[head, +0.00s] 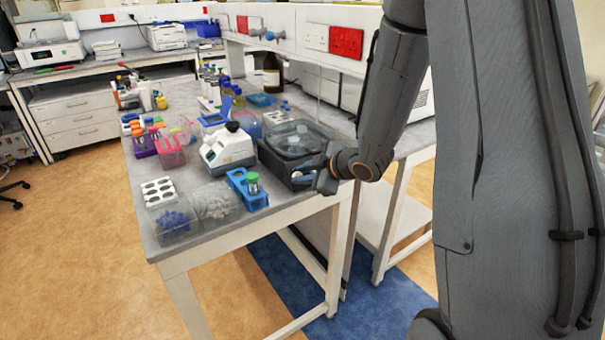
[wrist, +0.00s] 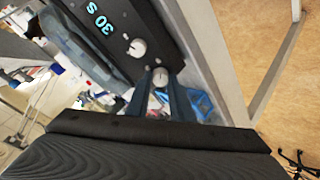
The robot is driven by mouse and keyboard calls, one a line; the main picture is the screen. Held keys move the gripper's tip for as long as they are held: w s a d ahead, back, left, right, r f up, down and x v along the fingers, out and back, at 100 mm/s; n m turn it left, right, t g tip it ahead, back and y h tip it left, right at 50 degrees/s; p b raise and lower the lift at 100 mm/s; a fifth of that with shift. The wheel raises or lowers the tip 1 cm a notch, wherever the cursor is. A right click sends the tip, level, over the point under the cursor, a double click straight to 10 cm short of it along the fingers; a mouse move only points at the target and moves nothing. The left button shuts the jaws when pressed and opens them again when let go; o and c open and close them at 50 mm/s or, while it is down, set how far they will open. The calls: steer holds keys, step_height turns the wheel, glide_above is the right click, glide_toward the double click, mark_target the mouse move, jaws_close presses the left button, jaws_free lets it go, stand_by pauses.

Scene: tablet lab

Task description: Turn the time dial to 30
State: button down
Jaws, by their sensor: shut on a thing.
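A black benchtop device (head: 272,158) with a clear round lid stands at the bench's right edge in the head view. In the wrist view its dark front panel (wrist: 165,45) shows a lit blue display (wrist: 100,17) that reads "30 S". Two pale round dials sit on this panel. One dial (wrist: 137,48) is free, nearer the display. My gripper (wrist: 161,84) is shut on the other dial (wrist: 160,74), with a finger on each side of it. I cannot read any label on the dials. In the head view my gripper (head: 321,174) is at the device's front, and the dials are hard to make out.
A white machine (head: 230,150) stands just left of the device. A blue rack (head: 240,190) with a green-capped tube and a clear bin (head: 215,203) are near the front edge. Coloured racks and bottles fill the bench behind. The floor in front is clear.

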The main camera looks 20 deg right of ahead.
stand_by(0.3)
steer(key=c, duration=1.6)
jaws_free()
steer(key=shift+o, duration=0.2)
steer(key=shift+s, duration=0.1)
steer(key=v, duration=0.7)
steer(key=shift+s+d+r+b, duration=0.2)
steer(key=shift+s+b, duration=0.05)
steer(key=shift+b, duration=0.15)
steer(key=s+a+f+m+g+h, duration=0.1)
steer(key=s+f+m+g+h, duration=0.1)
steer(key=s+m+g, duration=0.2)
steer(key=s+a+f+m+g+h, duration=0.2)
steer(key=s+m, duration=0.8)
steer(key=s, duration=0.5)
steer(key=g+h, duration=0.1)
steer(key=g, duration=0.1)
steer(key=shift+s+a+g, duration=0.15)
steer(key=shift+a+g, duration=0.1)
steer(key=shift+g, duration=0.15)
